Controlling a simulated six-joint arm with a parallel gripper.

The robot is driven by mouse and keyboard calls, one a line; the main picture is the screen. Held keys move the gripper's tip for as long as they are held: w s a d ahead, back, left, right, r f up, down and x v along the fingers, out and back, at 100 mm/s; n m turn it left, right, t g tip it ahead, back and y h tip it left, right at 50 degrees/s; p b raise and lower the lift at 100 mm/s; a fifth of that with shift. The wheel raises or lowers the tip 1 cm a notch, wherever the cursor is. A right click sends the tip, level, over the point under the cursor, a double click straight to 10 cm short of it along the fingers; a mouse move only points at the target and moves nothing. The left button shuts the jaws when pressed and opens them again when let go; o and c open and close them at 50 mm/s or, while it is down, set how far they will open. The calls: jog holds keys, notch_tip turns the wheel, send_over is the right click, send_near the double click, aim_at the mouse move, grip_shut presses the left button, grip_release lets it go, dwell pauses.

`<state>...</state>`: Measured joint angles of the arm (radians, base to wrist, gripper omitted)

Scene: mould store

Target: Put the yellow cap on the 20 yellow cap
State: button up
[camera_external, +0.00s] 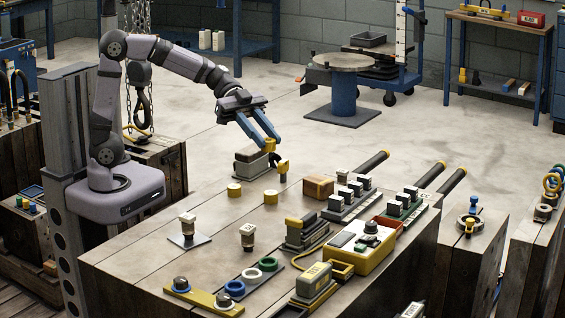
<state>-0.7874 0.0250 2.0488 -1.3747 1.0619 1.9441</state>
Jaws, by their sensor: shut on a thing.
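My gripper (269,145) has two blue fingers, pointing down above the back of the wooden bench. It is shut on a small yellow thing at the fingertips, apparently the yellow cap; the fingers partly hide it. Two small dark jars with pale tops stand at the front left, one on a thin plate (188,225) and one on the bare bench (247,236). No number 20 is readable, so I cannot tell which thing bears it.
A grey block (251,164) and a yellow-and-black fitting (283,168) stand just below my gripper. A brown wooden block (318,187), a yellow control box (361,253) and rows of switches (351,192) crowd the right side. Coloured rings (251,274) lie in front.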

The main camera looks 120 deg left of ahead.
aim_at(271, 197)
jog(key=shift+a+f, duration=0.45)
jog(key=shift+f, duration=0.3)
jog(key=shift+o, duration=0.2)
jog(key=shift+f+b, duration=0.35)
jog(key=shift+f, duration=4.6)
jog(key=shift+f+b, duration=0.2)
jog(key=shift+b, duration=0.2)
jog(key=o, duration=1)
jog(key=shift+r, duration=0.15)
